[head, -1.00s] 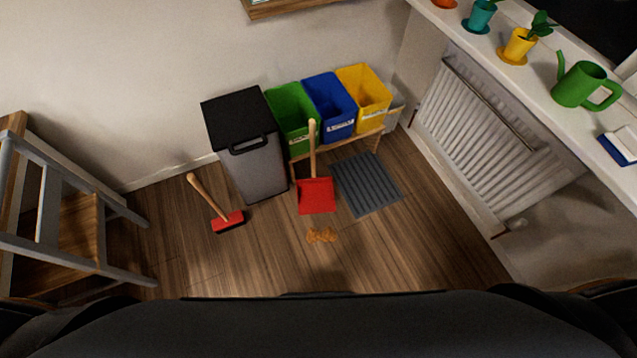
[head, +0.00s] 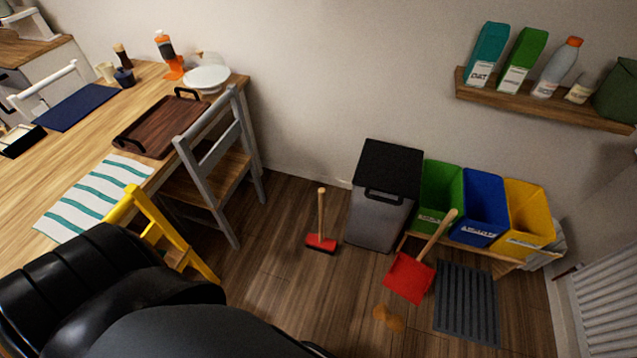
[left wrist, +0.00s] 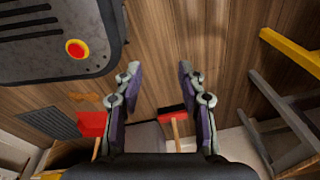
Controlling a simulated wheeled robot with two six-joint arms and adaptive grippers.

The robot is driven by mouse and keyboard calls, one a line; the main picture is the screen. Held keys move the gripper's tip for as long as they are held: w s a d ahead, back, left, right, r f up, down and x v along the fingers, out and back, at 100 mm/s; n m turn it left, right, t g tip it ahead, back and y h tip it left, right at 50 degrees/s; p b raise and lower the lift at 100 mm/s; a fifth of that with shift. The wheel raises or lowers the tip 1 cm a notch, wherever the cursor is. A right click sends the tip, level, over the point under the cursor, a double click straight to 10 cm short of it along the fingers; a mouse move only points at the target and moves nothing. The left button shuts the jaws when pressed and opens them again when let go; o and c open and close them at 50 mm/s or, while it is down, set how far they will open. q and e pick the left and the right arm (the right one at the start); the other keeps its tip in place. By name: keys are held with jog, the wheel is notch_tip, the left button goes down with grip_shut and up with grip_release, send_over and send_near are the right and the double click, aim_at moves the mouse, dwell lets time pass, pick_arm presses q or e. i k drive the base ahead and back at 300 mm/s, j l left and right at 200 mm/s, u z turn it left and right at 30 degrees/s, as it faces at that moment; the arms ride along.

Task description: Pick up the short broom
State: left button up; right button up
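The short broom (head: 321,238) stands upright on the floor in the head view, left of the grey bin. It has a red head with dark bristles and a wooden handle. In the left wrist view the broom's red head (left wrist: 171,110) shows beyond my left gripper (left wrist: 160,72), near its right finger. The left gripper is open with nothing between its fingers, apart from the broom. In the head view a black part of my own arm fills the lower left, and the left fingers are not seen there. My right gripper is not in view.
A grey bin (head: 379,217) with a black lid, a red dustpan (head: 408,278), a dark mat (head: 466,305) and orange crumbs (head: 388,317) lie right of the broom. A grey chair (head: 222,150), yellow chair (head: 160,228) and table (head: 60,160) stand left. Floor around the broom is clear.

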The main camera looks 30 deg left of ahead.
aim_at(320, 243)
jog(key=u, duration=0.85)
